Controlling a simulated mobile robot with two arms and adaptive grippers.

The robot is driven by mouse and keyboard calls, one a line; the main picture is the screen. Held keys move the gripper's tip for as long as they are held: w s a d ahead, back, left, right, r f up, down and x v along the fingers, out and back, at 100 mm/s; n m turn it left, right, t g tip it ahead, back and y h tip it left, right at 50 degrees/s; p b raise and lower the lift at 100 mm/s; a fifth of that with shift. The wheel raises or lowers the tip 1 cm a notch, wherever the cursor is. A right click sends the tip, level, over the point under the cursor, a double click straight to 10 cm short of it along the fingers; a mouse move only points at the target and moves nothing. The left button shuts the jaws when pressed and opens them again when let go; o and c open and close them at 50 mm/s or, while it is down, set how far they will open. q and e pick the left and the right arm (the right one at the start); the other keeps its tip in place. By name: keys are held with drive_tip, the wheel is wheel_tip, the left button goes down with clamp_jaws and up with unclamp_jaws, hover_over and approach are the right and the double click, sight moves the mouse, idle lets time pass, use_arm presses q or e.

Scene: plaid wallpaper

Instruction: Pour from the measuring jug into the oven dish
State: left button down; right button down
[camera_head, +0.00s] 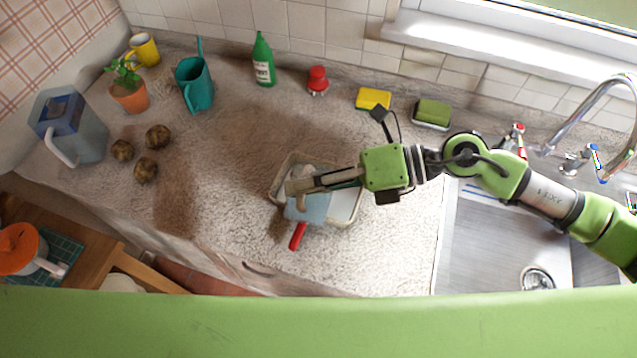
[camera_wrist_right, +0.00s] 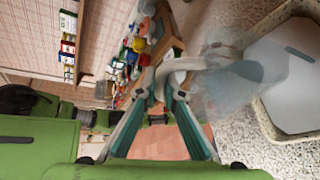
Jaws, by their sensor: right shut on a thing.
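The oven dish (camera_head: 352,223) is a cream, rectangular dish on the speckled counter, left of the sink. Its rim (camera_wrist_right: 263,118) shows at the right of the wrist view, around a flat pale surface with a dark slot. My right gripper (camera_head: 293,187) reaches over the dish's left part. In the wrist view my right gripper (camera_wrist_right: 166,88) is shut on the pale handle of the clear measuring jug (camera_wrist_right: 222,92). From the head the jug (camera_head: 310,210) looks light blue, at the dish's near left edge. Its contents and exact tilt are unclear. My left gripper is not in view.
A red handle-like piece (camera_head: 298,237) shows by the jug; I cannot tell what it belongs to. The steel sink (camera_head: 495,245) lies right. Several brown lumps (camera_head: 146,170), a blue-grey container (camera_head: 88,135) and a teal can (camera_head: 195,85) stand left. The counter between is clear.

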sight(308, 170)
drive_tip(key=shift+w+d+m+g+b, duration=0.2)
drive_tip(key=shift+w+m+g+b, duration=0.2)
drive_tip(key=shift+w+m+b, duration=0.4)
idle(2.1)
drive_tip(key=shift+w+d+f+m+g+y+b, duration=0.15)
drive_tip(key=shift+w+m+g+y+b, duration=0.25)
drive_tip(key=shift+w, duration=0.3)
idle(0.9)
